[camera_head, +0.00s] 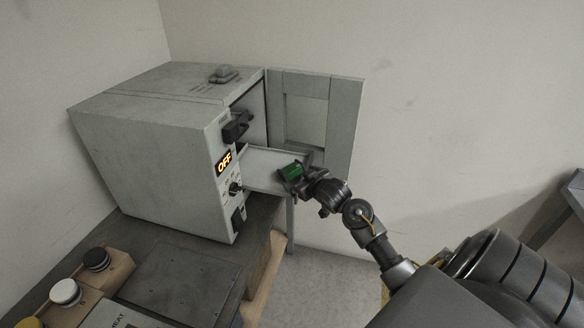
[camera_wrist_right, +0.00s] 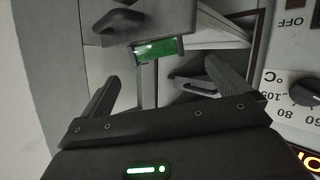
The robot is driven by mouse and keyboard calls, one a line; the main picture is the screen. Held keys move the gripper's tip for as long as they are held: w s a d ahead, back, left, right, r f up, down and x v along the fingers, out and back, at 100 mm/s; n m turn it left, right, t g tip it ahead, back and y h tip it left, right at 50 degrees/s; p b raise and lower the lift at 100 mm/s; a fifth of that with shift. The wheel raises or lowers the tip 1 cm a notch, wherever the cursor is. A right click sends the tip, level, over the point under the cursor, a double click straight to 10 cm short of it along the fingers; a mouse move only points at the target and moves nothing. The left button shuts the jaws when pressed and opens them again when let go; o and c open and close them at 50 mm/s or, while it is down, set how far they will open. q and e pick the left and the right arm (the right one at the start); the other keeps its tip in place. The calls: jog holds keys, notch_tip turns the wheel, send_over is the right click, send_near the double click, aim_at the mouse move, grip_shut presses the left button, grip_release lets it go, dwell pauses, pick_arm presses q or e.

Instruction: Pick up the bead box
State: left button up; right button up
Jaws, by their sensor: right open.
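The bead box is a small green box with dark ends (camera_head: 291,172). It is at the outer end of a pulled-out light tray (camera_head: 262,168) in front of the grey oven-like machine. It also shows in the right wrist view (camera_wrist_right: 157,49), beyond the fingertips and roughly between their lines. My right gripper (camera_head: 304,183) is right beside the box in the head view, covering part of its near side. In the right wrist view the right gripper (camera_wrist_right: 163,73) has its two fingers wide apart with nothing between them. My left gripper is not in view.
The machine (camera_head: 150,150) stands on a dark bench, its display reading OFF. Its door (camera_head: 345,130) is swung open behind the tray. A knob (camera_head: 235,188) and a dark handle (camera_head: 236,127) are on the front. Push buttons (camera_head: 96,258) stand at lower left. Right of the tray is open floor.

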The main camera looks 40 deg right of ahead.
aim_at(291, 168)
jog(key=shift+w+d+f+p, duration=0.15)
jog(key=shift+w+d, duration=0.1)
jog(key=shift+w, duration=0.65)
jog(key=shift+w+d+f+p, duration=0.15)
jog(key=shift+w+d, duration=0.15)
jog(key=shift+w, duration=0.6)
jog(key=shift+w+d+f, duration=0.15)
jog(key=shift+w+d, duration=0.1)
jog(key=shift+w, duration=0.65)
jog(key=shift+w+p, duration=0.3)
jog(key=shift+p+x, duration=0.6)
jog(key=shift+x, duration=1.7)
jog(key=shift+f, duration=0.1)
jog(key=c, duration=0.9)
jog(key=shift+c, duration=0.6)
jog(key=shift+d, duration=0.1)
